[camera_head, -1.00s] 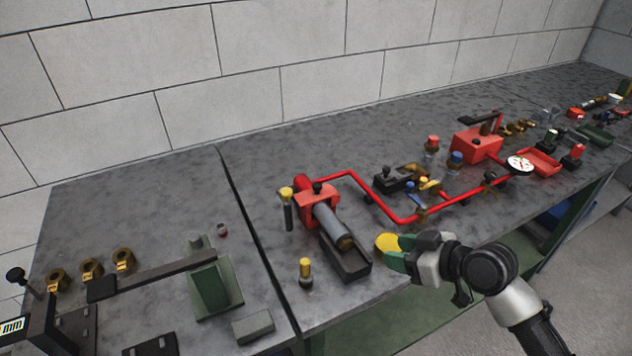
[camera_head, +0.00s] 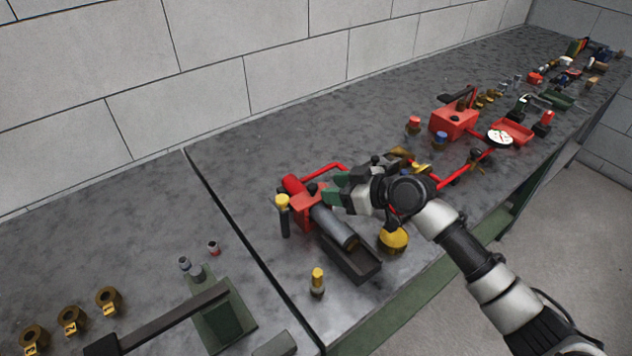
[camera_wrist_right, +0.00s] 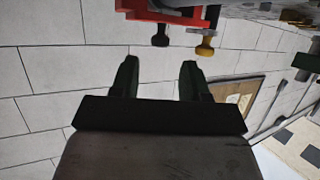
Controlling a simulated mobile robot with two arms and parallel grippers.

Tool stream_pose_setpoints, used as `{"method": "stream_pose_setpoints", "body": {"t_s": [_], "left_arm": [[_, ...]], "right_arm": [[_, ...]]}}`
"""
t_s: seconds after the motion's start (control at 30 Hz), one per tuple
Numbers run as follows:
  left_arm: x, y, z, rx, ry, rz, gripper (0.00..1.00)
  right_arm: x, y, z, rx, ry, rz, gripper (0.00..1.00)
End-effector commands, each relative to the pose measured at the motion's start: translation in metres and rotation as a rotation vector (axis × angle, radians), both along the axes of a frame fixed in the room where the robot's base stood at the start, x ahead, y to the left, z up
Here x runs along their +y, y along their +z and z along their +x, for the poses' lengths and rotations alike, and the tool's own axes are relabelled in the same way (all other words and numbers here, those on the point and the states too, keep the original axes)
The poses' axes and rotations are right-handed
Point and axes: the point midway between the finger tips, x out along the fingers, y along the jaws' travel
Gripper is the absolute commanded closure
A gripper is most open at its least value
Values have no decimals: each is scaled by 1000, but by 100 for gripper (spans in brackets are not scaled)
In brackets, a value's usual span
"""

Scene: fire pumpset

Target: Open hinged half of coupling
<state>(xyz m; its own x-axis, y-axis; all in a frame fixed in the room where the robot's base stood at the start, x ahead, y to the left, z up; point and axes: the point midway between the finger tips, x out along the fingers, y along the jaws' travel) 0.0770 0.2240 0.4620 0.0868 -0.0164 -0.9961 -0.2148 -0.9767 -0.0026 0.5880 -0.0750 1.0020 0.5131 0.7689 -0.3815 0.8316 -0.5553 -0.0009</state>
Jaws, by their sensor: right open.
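A red clamp-like block (camera_head: 303,205), which looks like the coupling, sits around a grey cylinder (camera_head: 333,226) on the bench. My right gripper (camera_head: 333,190) is at its right side in the head view, with green fingertips close to it and partly covering it. I cannot tell whether they touch. In the right wrist view the fingers (camera_wrist_right: 160,66) are apart with nothing between them. A red part (camera_wrist_right: 165,12) with a dark knob (camera_wrist_right: 160,38) is beyond the fingertips. The hinge is not clear. My left gripper is not in view.
A black tray (camera_head: 350,262) lies below the cylinder. A yellow-topped post (camera_head: 283,205), a smaller yellow-capped piece (camera_head: 317,283) and a yellow rounded piece (camera_head: 393,240) stand nearby. Red piping (camera_head: 460,173) and a red box (camera_head: 454,121) are farther right.

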Motion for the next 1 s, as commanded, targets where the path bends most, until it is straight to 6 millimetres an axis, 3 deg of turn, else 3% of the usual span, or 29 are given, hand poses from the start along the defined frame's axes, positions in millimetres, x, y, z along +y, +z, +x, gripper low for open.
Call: {"method": "stream_pose_setpoints", "body": {"t_s": [0.27,0.67,1.0], "left_arm": [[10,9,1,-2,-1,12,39],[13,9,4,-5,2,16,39],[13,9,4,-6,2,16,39]], "right_arm": [[33,-15,22,0,0,1,54],[40,-20,27,-1,-1,-1,54],[40,-20,27,-1,-1,-1,100]]}}
